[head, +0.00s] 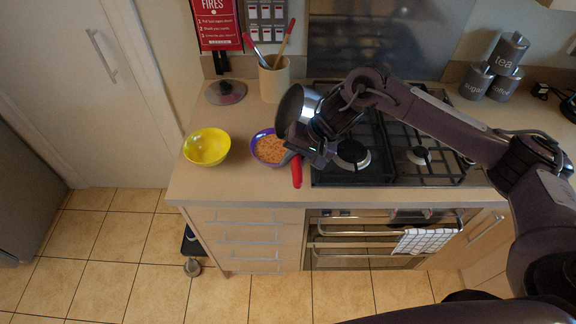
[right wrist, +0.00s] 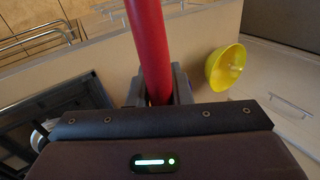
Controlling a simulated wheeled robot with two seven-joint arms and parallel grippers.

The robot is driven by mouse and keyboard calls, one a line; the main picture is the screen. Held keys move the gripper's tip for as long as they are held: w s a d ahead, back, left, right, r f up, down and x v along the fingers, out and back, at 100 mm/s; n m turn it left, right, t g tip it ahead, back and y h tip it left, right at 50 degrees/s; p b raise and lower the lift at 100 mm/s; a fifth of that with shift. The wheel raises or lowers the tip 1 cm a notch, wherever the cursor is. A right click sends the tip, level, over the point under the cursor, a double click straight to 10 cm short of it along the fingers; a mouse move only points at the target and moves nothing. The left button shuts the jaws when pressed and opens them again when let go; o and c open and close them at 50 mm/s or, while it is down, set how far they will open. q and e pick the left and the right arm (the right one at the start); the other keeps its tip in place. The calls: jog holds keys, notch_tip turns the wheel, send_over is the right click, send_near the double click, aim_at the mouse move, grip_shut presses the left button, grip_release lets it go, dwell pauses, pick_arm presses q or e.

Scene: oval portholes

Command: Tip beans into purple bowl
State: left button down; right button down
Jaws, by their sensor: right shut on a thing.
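The purple bowl (head: 256,154) stands on the counter, left of the hob. Orange-brown beans (head: 270,149) lie in it. A dark saucepan (head: 295,106) is tilted steeply on its side, above and just right of the bowl. Its red handle (head: 297,172) sticks out below my right gripper (head: 302,155). My right gripper is shut on this handle, and the handle also runs between the fingers in the right wrist view (right wrist: 150,45). The gripper and arm hide part of the pan, and I cannot see inside it. My left gripper is not in view.
A yellow bowl (head: 207,147) stands left of the purple bowl. Behind are a utensil crock (head: 274,79) and a pan lid (head: 226,92). The gas hob (head: 410,155) is at right, with grey canisters (head: 503,65) behind. The counter's front left is clear.

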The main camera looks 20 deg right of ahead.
jog(key=shift+d+y+b, duration=0.4)
jog(key=shift+y+b, duration=0.5)
jog(key=shift+b, duration=0.9)
jog(key=shift+d+y, duration=0.2)
jog(key=shift+y, duration=0.2)
jog(key=shift+s+d+r+m+t+y+p, duration=0.15)
jog(key=shift+d+r+t+y+p, duration=0.35)
jog(key=shift+y, duration=1.05)
jog(key=shift+w+d+r+m+t+y+p, duration=0.1)
jog(key=shift+d+r+m+t+y, duration=0.15)
jog(key=shift+r+y, duration=0.85)
jog(key=shift+s+d+r+m+t+y+p, duration=0.1)
jog(key=shift+d+r+t+y+p, duration=0.25)
jog(key=shift+y, duration=1.6)
jog(key=shift+a+f, duration=0.1)
jog(key=shift+f, duration=0.05)
